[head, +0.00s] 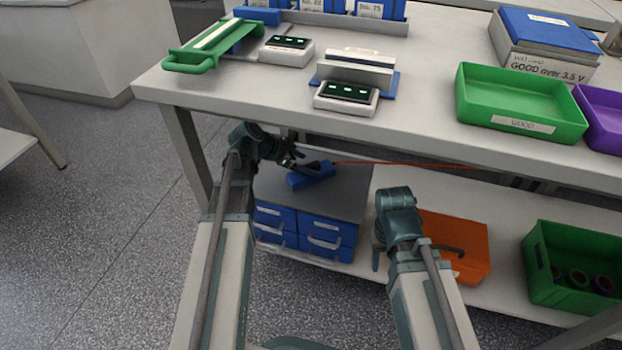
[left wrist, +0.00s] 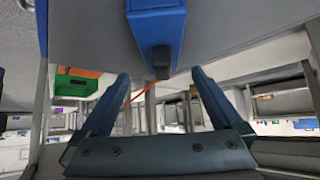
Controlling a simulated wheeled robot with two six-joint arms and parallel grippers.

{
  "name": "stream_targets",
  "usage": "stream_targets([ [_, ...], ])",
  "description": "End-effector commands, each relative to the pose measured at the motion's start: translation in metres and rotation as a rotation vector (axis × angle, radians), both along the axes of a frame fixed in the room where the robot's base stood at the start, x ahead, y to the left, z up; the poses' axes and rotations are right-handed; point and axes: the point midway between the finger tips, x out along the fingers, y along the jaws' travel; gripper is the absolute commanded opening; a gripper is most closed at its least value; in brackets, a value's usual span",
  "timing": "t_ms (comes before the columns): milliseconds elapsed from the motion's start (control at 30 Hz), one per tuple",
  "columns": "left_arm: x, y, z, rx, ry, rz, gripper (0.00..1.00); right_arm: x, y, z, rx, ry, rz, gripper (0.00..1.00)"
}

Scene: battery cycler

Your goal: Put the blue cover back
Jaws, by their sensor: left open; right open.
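A blue block-shaped piece (head: 311,175) with a dark end lies on top of the grey drawer cabinet under the bench; I cannot tell whether it is the blue cover. In the left wrist view this blue piece (left wrist: 155,25) is at the top centre, its dark end towards the space between the fingers. My left gripper (head: 298,164) is open beside it; both open fingers show in the left wrist view (left wrist: 160,76), with nothing clearly held. My right gripper (head: 412,250) is open in front of the orange bin, partly hidden by its own arm.
A red cable (head: 400,164) runs rightward under the bench. The cabinet has blue drawers (head: 327,238). An orange bin (head: 465,240) and green crate (head: 540,290) stand low. On the bench are a green-handled tray (head: 200,60), white devices (head: 345,97), a green bin (head: 520,100) and a blue-topped box (head: 545,28).

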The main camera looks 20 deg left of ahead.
Motion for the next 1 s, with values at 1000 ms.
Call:
stream_targets([
  [1000, 0.032, -0.029, -0.044, 0.000, 0.000, 0.001, 1.00, 0.000, 0.000, -0.044, 0.001, -0.001, -0.009, 0.50],
])
